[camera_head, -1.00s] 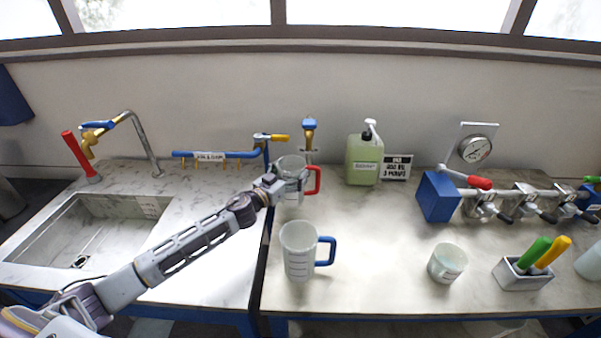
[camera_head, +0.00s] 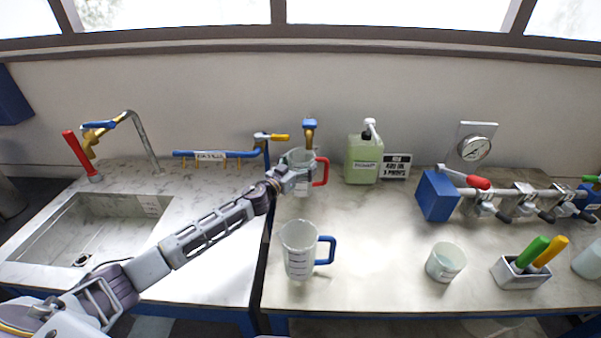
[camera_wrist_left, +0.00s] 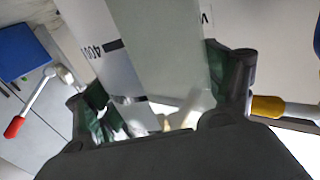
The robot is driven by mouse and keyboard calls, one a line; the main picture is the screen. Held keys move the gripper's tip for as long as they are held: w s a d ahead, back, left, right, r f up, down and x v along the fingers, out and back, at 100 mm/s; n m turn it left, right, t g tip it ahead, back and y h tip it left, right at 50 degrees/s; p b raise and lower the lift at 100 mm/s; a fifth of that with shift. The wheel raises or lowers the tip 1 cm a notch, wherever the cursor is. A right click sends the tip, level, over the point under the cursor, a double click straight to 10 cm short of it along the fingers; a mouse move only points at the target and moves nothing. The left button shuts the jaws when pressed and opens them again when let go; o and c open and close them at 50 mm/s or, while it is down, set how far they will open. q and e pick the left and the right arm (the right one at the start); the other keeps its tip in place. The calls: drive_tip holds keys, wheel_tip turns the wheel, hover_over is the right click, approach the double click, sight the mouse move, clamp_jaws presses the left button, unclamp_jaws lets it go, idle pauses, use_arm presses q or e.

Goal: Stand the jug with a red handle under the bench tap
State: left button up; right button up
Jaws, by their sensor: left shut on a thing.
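The jug with a red handle (camera_head: 302,185) is clear with markings and stands upright at the back of the bench, its red handle (camera_head: 321,171) to the right. My left gripper (camera_head: 298,177) is shut on its left side. In the left wrist view the jug's wall with printed marks (camera_wrist_left: 112,55) lies between the green-padded fingers of my left gripper (camera_wrist_left: 160,95). The bench tap (camera_head: 309,138), brass with a blue top, is just above and behind the jug's mouth. I cannot tell whether the jug's base touches the bench. My right gripper is out of view.
A similar jug with a blue handle (camera_head: 299,262) stands in front. A green bottle (camera_head: 362,160) and a sign (camera_head: 396,167) are to the right. A blue pipe (camera_head: 215,154) with a yellow-handled valve (camera_head: 272,137) is left of the tap.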

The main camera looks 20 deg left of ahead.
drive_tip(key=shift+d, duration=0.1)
use_arm(q)
drive_tip(key=shift+f+b, duration=0.45)
drive_tip(key=shift+f, duration=1.3)
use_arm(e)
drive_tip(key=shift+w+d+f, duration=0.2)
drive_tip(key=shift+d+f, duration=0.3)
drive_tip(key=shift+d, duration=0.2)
use_arm(q)
drive_tip(key=shift+f, duration=0.1)
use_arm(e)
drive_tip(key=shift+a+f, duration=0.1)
use_arm(q)
drive_tip(key=o, duration=1)
drive_tip(key=shift+c, duration=0.2)
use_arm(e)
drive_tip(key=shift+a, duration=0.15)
